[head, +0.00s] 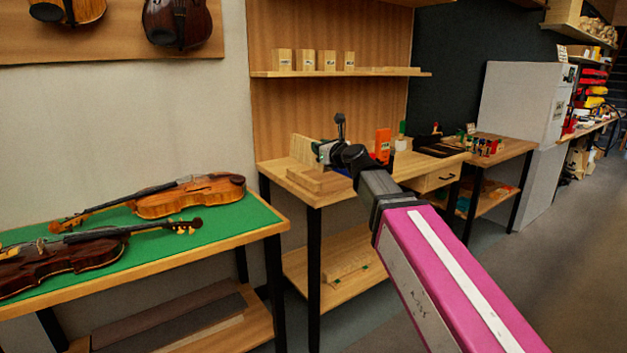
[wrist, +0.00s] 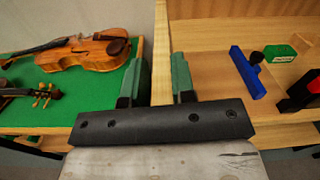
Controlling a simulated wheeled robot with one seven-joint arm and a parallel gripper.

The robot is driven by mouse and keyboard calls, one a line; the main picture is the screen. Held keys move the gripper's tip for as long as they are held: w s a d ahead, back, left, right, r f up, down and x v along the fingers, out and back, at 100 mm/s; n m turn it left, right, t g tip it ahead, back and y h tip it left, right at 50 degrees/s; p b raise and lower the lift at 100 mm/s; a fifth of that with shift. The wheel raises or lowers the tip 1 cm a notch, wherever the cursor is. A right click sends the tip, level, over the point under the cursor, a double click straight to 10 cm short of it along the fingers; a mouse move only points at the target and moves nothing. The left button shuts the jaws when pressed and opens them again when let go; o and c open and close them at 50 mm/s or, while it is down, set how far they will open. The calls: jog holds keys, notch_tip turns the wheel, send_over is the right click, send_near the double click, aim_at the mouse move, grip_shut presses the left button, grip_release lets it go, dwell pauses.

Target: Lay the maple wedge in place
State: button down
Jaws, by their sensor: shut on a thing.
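The maple wedge (head: 303,149) is a pale wooden piece standing roughly upright at the left end of the workbench in the head view. My gripper (head: 322,151) is shut on it from the right. In the wrist view my gripper (wrist: 161,82) shows two green fingers, with the wedge (wrist: 161,62) as a narrow pale strip between them. The wedge is over or close to the flat wooden boards (head: 318,180) on the bench. I cannot tell whether it touches them. Its lower part is partly hidden in the wrist view.
The workbench (head: 310,198) also bears an orange object (head: 383,142) and a blue tool (wrist: 246,72) with a green box (wrist: 282,53) beyond it. A green-topped table (head: 232,222) with violins (head: 190,196) stands to the left. A shelf (head: 340,72) with wooden blocks hangs above.

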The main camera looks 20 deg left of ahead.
jog(key=shift+a, duration=0.4)
jog(key=shift+w+a+f, duration=0.2)
jog(key=shift+w+f, duration=1.6)
jog(key=shift+w, duration=0.05)
jog(key=shift+w+a+f, duration=0.25)
jog(key=shift+w+f, duration=1.55)
jog(key=shift+w, duration=0.1)
jog(key=shift+w+a+f, duration=0.2)
jog(key=shift+w+f, duration=1.6)
jog(key=shift+w, duration=0.05)
jog(key=c, duration=0.9)
grip_release()
jog(key=shift+f, duration=0.1)
jog(key=shift+c, duration=0.2)
